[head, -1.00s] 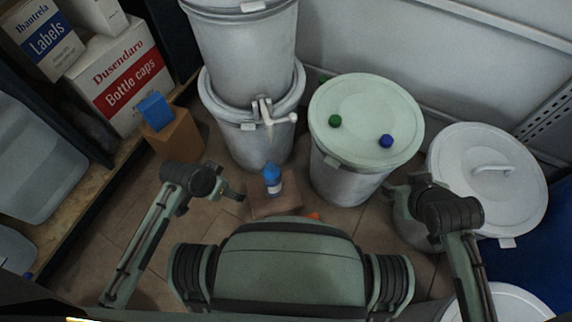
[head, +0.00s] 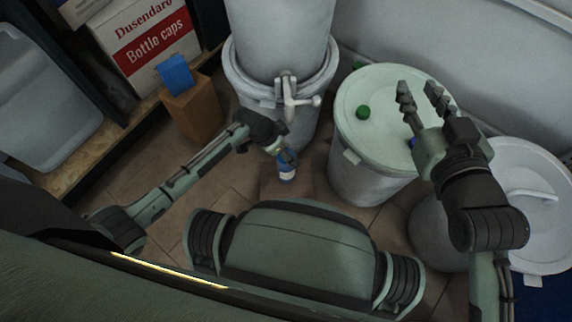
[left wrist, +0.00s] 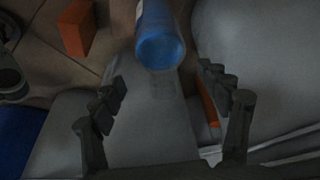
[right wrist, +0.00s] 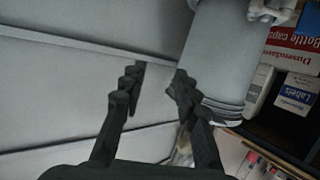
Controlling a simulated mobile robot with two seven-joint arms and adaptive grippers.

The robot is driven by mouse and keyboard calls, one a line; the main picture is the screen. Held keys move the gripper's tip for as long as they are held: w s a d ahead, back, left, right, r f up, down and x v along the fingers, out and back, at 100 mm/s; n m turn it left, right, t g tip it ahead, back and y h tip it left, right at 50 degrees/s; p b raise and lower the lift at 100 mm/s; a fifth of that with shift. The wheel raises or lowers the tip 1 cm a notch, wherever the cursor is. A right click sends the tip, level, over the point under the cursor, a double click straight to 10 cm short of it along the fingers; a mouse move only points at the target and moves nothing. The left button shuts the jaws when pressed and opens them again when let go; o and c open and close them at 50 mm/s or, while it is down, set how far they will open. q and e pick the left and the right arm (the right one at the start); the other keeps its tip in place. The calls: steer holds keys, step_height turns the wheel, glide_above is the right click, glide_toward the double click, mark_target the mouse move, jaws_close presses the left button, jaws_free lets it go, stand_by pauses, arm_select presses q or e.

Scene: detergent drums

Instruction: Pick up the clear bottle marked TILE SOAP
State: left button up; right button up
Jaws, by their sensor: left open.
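The fingers partly hide the bottle in the head view. My right gripper (head: 420,90) is open and empty above the pale green drum lid.
A green cap (head: 362,112) and a partly hidden blue cap (head: 412,143) lie on the drum lid (head: 385,82). A drum with a clamp lever (head: 288,98) stands behind the bottle. An orange-brown box (head: 197,112) with a blue item (head: 175,72) stands left by the shelf.

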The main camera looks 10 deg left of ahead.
arm_select(q)
steer(key=b+x, duration=0.1)
steer(key=x, duration=0.3)
steer(key=shift+w+a, duration=0.15)
steer(key=shift+w, duration=0.05)
arm_select(e)
steer(key=a+r+t+y, duration=0.2)
steer(key=a+r+t, duration=0.1)
steer(key=r, duration=0.4)
steer(key=shift+a+r+t, duration=0.25)
steer(key=shift+a+t, duration=0.05)
steer(key=shift+a, duration=0.05)
arm_select(q)
steer(key=shift+c, duration=0.3)
arm_select(e)
steer(key=shift+w, duration=0.1)
arm_select(q)
jaws_close()
